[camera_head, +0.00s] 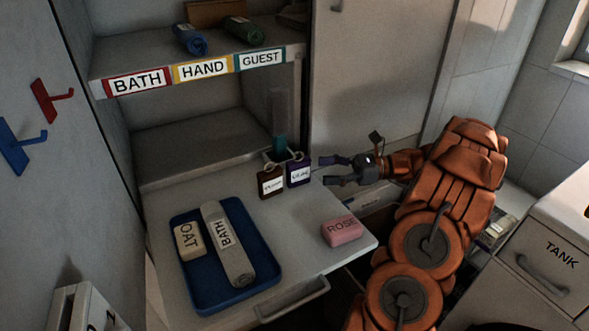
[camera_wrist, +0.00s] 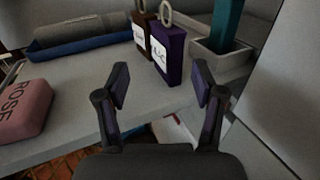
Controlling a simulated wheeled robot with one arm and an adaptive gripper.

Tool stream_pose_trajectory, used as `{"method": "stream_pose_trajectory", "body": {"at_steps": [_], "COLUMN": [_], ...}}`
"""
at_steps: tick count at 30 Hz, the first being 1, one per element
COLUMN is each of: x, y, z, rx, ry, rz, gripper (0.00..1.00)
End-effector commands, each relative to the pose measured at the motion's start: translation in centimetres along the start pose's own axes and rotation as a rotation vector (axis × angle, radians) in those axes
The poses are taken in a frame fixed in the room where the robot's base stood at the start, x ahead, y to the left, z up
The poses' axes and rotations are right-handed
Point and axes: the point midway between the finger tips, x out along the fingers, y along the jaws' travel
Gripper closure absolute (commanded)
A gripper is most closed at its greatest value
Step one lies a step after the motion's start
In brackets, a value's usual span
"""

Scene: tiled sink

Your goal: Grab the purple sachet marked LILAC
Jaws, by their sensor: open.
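The purple sachet (camera_head: 298,175) stands upright near the back of the counter, with a white label and a ring on top. Its label is too small to read surely in the head view. In the wrist view the purple sachet (camera_wrist: 168,57) is straight ahead, beyond and between my open fingers. My gripper (camera_head: 330,170) is open and empty, just right of the sachet and apart from it. In the wrist view my gripper (camera_wrist: 161,88) has its two fingers spread, with nothing between them.
A brown sachet (camera_head: 271,182) stands close left of the purple one. A teal item (camera_head: 279,145) stands behind them. A pink ROSE soap (camera_head: 342,229) lies in front. A blue tray (camera_head: 193,291) holds an OAT soap (camera_head: 188,241) and a rolled BATH towel (camera_head: 235,262).

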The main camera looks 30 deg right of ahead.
Motion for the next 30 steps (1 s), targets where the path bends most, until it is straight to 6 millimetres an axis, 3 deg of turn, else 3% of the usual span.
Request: {"method": "stream_pose_trajectory", "body": {"at_steps": [21,30], "x": [7.0,7.7], "y": [-0.5,-0.6], "z": [-0.1,-0.2], "rx": [0.002,0.000], "ry": [0.001,0.002], "rz": [0.003,0.000], "gripper": [0.32,0.32]}}
